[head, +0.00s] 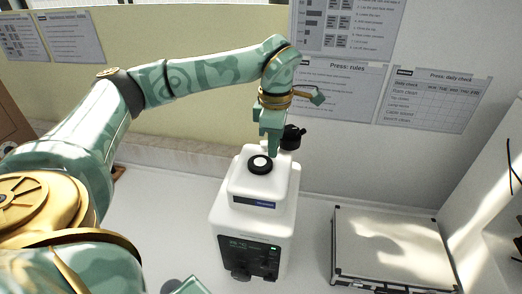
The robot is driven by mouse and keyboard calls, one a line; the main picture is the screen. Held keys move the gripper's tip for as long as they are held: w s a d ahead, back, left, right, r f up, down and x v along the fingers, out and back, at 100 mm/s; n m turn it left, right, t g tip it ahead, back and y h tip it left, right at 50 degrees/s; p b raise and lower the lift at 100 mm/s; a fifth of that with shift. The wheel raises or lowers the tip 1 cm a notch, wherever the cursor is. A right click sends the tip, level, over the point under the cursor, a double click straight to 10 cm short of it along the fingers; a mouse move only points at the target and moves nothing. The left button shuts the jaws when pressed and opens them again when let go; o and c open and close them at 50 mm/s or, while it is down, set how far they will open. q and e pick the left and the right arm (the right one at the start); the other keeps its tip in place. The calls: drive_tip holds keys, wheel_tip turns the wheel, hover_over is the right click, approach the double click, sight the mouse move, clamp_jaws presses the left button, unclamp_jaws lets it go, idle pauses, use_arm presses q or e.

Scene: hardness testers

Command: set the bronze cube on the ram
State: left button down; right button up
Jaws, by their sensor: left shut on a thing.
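My left gripper (271,143) points down over the back right of a white press, its fingertips close to the black round ram (261,165) with a pale centre on the press top. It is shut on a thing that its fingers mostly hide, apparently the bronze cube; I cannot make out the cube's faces. I cannot tell whether the held thing touches the ram. The ram's visible top looks bare.
The white press (255,215) stands on a pale bench. A black knob-like part (292,137) is just right of my left gripper. A silver case (390,248) lies at the right. Posters (432,98) hang on the wall behind. Bare bench lies left of the press.

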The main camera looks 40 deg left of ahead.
use_arm(q)
drive_tip(key=w+a+f+p, duration=0.1)
drive_tip(key=w+a+f, duration=0.2)
drive_tip(key=a, duration=0.2)
hover_over(260, 161)
drive_tip(key=f, duration=0.4)
drive_tip(key=shift+s+d+f+p, duration=0.2)
drive_tip(key=shift+d+f+p, duration=0.1)
drive_tip(key=shift+d+p, duration=0.05)
drive_tip(key=f, duration=0.2)
drive_tip(key=f+p, duration=0.1)
drive_tip(key=f, duration=0.1)
drive_tip(key=shift+w+a, duration=0.15)
drive_tip(key=shift+a, duration=0.15)
drive_tip(key=c, duration=1.7)
unclamp_jaws()
drive_tip(key=shift+f, duration=0.15)
drive_tip(key=o, duration=0.4)
drive_tip(key=shift+c, duration=0.2)
wheel_tip(260, 161, up, 12)
drive_tip(key=b, duration=0.1)
drive_tip(key=shift+r, duration=0.2)
